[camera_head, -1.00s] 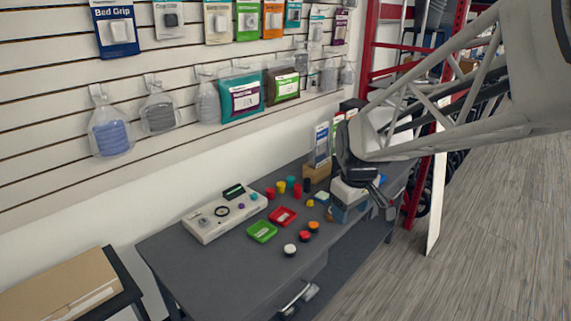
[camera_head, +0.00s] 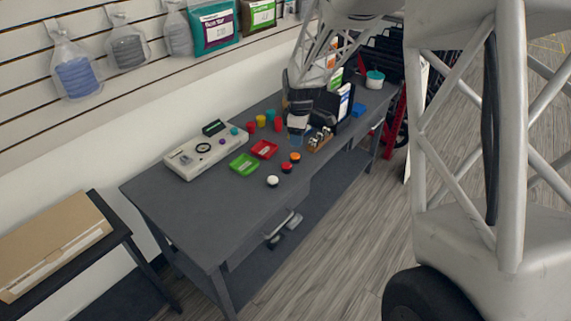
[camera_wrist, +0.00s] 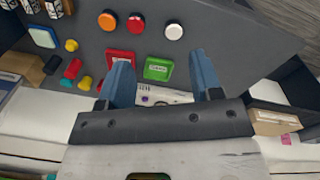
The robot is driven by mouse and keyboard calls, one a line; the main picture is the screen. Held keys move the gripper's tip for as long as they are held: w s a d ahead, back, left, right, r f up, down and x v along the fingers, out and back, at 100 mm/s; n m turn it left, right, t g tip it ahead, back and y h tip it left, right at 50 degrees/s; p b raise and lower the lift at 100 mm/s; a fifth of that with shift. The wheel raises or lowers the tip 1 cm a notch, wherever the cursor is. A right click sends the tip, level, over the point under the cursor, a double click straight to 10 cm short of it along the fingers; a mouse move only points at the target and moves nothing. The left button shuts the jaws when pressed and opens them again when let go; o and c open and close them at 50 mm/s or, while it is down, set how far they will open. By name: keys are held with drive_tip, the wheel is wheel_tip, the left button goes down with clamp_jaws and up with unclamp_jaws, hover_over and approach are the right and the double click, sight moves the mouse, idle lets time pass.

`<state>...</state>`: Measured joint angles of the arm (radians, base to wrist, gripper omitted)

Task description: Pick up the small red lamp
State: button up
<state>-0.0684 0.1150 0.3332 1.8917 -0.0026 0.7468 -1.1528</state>
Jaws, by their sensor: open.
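The small red lamp (camera_head: 286,167) is a low round piece on the grey table, between an orange lamp (camera_head: 295,157) and a white one (camera_head: 273,180). In the wrist view the red lamp (camera_wrist: 136,24) is near the top, beyond the fingertips, with the orange lamp (camera_wrist: 107,21) on its left and the white lamp (camera_wrist: 174,31) on its right. My gripper (camera_wrist: 163,72) has its two blue fingers apart with nothing held between them. In the head view my gripper (camera_head: 297,137) is above the table, behind and clear of the lamps.
A red tray (camera_head: 264,149) and a green tray (camera_head: 244,164) lie left of the lamps. A pale control box (camera_head: 205,153) stands behind them. Several small colored pieces, a wooden rack (camera_head: 319,139) and a blue block (camera_head: 358,110) are farther back. The table's left front is clear.

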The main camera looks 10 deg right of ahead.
sight(287, 165)
drive_tip(key=w+a+f+n, duration=0.1)
drive_tip(key=w+f, duration=0.2)
drive_tip(key=f, duration=0.1)
drive_tip(key=w+f+n, duration=0.2)
drive_tip(key=w+f, duration=0.1)
drive_tip(key=f, duration=0.2)
drive_tip(key=w+a+f+n, duration=0.1)
drive_tip(key=w+f, duration=0.2)
drive_tip(key=f, duration=0.2)
drive_tip(key=shift+w+a+f+g, duration=0.1)
drive_tip(key=shift+w+a+g, duration=0.05)
drive_tip(key=shift+a+g, duration=0.15)
drive_tip(key=shift+f, duration=1.25)
drive_tip(key=shift+f, duration=0.1)
drive_tip(key=shift+w+f, duration=0.1)
drive_tip(key=shift+f, duration=2.45)
drive_tip(key=c, duration=0.7)
drive_tip(key=shift+r, duration=0.2)
